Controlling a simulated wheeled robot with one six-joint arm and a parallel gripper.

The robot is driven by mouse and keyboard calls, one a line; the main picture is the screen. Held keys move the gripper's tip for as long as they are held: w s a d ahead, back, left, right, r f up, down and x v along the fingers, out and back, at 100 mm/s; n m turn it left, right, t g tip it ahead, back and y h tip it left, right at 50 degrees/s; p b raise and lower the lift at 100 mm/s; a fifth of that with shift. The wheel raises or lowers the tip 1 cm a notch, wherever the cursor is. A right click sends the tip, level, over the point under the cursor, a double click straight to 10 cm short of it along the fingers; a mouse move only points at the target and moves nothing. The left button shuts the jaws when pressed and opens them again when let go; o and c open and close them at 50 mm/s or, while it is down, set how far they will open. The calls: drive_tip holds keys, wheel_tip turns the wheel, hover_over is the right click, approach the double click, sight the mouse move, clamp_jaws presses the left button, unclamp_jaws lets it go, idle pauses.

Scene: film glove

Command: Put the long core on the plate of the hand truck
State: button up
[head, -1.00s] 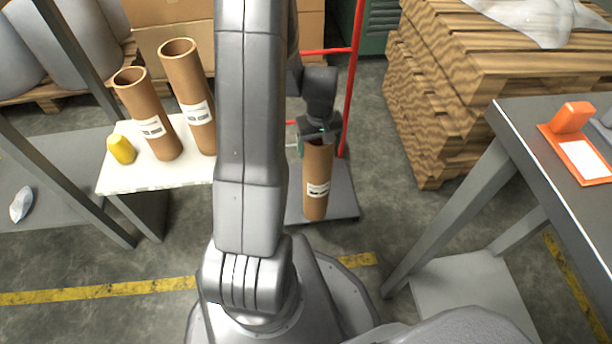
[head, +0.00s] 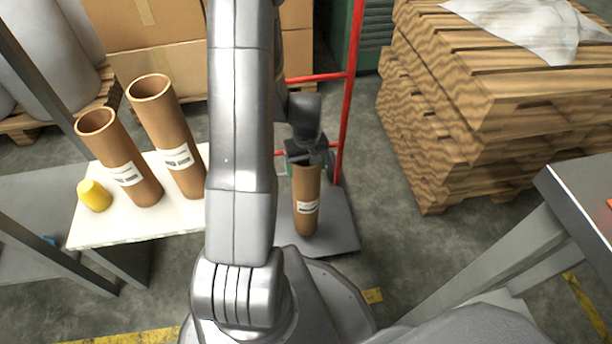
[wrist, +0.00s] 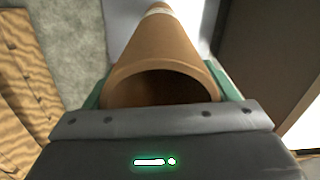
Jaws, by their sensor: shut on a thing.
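A brown cardboard core (head: 306,200) with a white label stands about upright over the grey plate (head: 340,232) of the red hand truck (head: 351,80). My gripper (head: 306,162) is shut on its upper end. In the wrist view the core's open mouth (wrist: 165,70) lies between my fingers. I cannot tell whether its lower end touches the plate. Two more cores stand on a white-topped stand at the left: a taller one (head: 168,135) and a shorter one (head: 120,158). My arm hides part of the truck and of the stand.
A yellow piece (head: 94,195) sits on the white stand top (head: 110,232) by the shorter core. Stacked wooden pallets (head: 470,110) stand right of the truck. A grey table (head: 585,210) is at the right edge. Cardboard boxes (head: 150,50) stand behind.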

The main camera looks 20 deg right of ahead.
drive_tip(key=shift+f+b, duration=0.45)
drive_tip(key=shift+f, duration=1.15)
drive_tip(key=shift+f, duration=0.15)
drive_tip(key=o, duration=1.4)
wheel_tip(320, 180, up, 12)
drive_tip(key=p, duration=0.4)
drive_tip(key=shift+r+p, duration=0.25)
drive_tip(key=shift+p, duration=0.1)
